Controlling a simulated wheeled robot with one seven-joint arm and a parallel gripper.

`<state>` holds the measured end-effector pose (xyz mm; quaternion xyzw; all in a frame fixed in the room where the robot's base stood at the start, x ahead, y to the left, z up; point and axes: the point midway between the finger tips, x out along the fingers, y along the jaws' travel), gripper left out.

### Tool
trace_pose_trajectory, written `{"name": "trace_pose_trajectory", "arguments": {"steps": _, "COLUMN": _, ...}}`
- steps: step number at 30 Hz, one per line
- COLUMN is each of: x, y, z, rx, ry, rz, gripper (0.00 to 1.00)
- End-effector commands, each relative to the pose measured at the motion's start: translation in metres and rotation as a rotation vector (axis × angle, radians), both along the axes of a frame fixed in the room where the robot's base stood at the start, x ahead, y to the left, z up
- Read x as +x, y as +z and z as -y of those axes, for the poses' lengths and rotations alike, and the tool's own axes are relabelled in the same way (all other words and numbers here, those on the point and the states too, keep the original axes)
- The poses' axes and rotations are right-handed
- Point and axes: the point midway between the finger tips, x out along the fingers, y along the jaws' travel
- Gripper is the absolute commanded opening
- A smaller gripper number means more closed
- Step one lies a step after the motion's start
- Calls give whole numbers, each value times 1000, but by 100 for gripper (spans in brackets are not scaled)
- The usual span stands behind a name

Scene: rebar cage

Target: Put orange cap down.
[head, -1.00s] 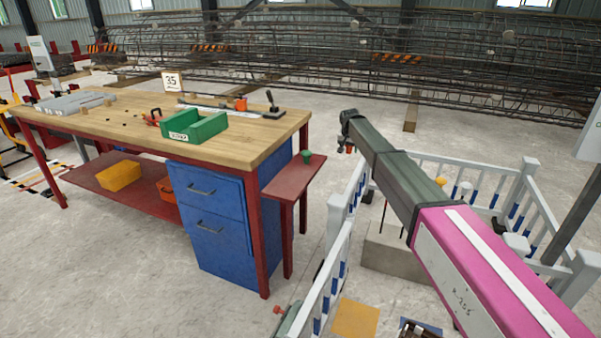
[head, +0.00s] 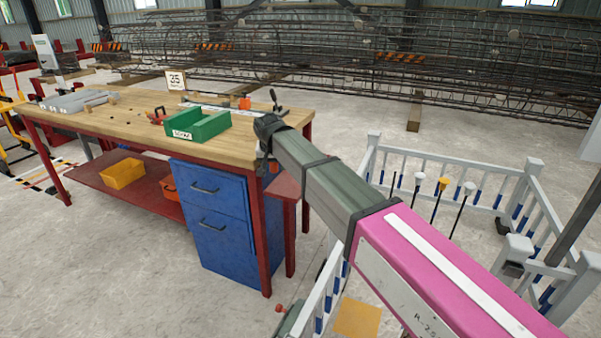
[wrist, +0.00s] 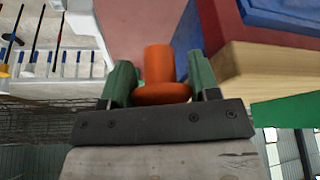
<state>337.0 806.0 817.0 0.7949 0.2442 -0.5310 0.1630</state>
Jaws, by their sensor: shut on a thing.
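The orange cap (wrist: 160,66) is a short tube with a wide round flange. My gripper (wrist: 163,78) is shut on it, with a green finger on each side. In the head view my gripper (head: 264,163) is small and partly hidden by my arm, in front of the bench's right end. The red side shelf (head: 285,187) is partly behind my arm there. A pinkish-red flat surface, apparently this shelf (wrist: 140,22), shows beyond the cap in the wrist view. I cannot tell the gap between them.
The wooden bench (head: 130,118) holds a green bin (head: 210,124) and tools. Blue drawers (head: 210,215) stand below its right end. A white railing (head: 450,170) encloses rods with white and yellow caps (head: 443,181) on the right.

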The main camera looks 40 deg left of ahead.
Motion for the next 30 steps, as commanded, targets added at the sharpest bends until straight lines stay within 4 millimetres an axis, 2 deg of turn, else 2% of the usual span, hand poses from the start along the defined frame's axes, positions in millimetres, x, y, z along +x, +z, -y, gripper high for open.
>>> {"name": "trace_pose_trajectory", "arguments": {"steps": 1, "x": -17, "y": 2, "z": 4, "rx": 0, "ry": 12, "rz": 1, "gripper": 33}}
{"name": "trace_pose_trajectory", "arguments": {"steps": 3, "x": -31, "y": 4, "z": 5, "rx": 0, "ry": 22, "rz": 0, "gripper": 34}}
{"name": "trace_pose_trajectory", "arguments": {"steps": 8, "x": -43, "y": 4, "z": 5, "rx": -1, "ry": 31, "rz": 1, "gripper": 34}}
{"name": "trace_pose_trajectory", "arguments": {"steps": 11, "x": -32, "y": -2, "z": 3, "rx": -1, "ry": 31, "rz": 0, "gripper": 34}}
{"name": "trace_pose_trajectory", "arguments": {"steps": 24, "x": 52, "y": -52, "z": -4, "rx": -1, "ry": 30, "rz": -1, "gripper": 34}}
{"name": "trace_pose_trajectory", "arguments": {"steps": 30, "x": 69, "y": -63, "z": -5, "rx": 0, "ry": 33, "rz": 0, "gripper": 34}}
